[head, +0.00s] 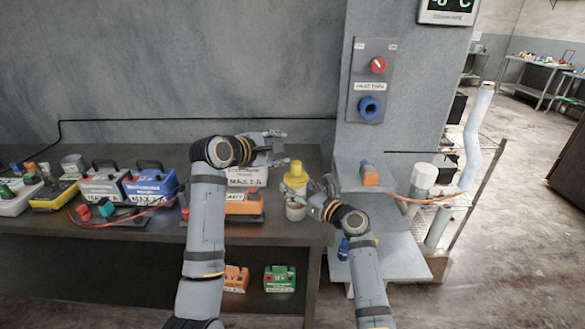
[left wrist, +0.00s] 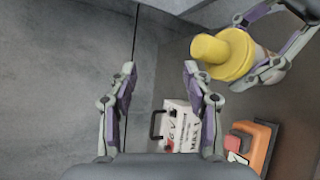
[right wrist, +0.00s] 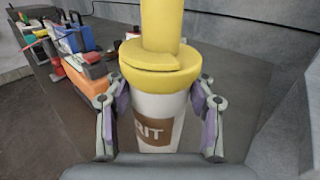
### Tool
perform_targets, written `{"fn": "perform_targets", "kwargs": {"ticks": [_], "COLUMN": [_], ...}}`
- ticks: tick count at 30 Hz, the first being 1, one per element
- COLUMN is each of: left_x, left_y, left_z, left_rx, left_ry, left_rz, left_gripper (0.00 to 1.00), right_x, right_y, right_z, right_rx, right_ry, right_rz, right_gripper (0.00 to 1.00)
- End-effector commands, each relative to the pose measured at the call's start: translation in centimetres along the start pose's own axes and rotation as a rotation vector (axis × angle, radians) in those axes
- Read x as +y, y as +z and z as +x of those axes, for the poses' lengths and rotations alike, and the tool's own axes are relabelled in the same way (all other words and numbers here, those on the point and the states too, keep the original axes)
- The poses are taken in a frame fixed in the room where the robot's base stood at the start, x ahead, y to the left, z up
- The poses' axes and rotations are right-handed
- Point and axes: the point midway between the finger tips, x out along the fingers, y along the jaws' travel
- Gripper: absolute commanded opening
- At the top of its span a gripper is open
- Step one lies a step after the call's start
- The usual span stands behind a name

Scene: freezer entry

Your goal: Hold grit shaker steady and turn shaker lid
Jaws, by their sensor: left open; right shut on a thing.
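The grit shaker has a white body with a brown label (right wrist: 155,131) and a yellow lid (right wrist: 160,64) with a tall knob. In the head view its yellow lid (head: 295,178) shows at the table's right end. My right gripper (right wrist: 158,90) is shut around the white body, just below the lid, one finger on each side. The shaker looks upright. My left gripper (left wrist: 158,72) is open and empty. In the left wrist view the yellow lid (left wrist: 230,55) is to the right of its fingers, apart from them. I cannot tell whether the shaker's base touches the table.
A white labelled box (left wrist: 178,128) and an orange box with a red button (left wrist: 256,142) lie near the left gripper. Blue (head: 150,186) and white boxes stand further left on the table. A grey pillar with a switch panel (head: 372,80) rises behind on the right.

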Motion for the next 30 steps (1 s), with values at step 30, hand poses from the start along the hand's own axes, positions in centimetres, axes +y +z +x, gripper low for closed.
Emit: {"fn": "perform_targets", "kwargs": {"ticks": [30], "left_x": [1.2], "left_y": [5.6], "left_z": [-2.2], "left_rx": [-0.366], "left_ry": [-0.893], "left_rz": [1.675], "left_gripper": [0.51], "right_x": [0.0], "right_y": [-0.1], "right_z": [0.0], "right_rx": [0.001], "right_ry": [0.0], "right_rz": [0.0], "right_gripper": [0.0]}}
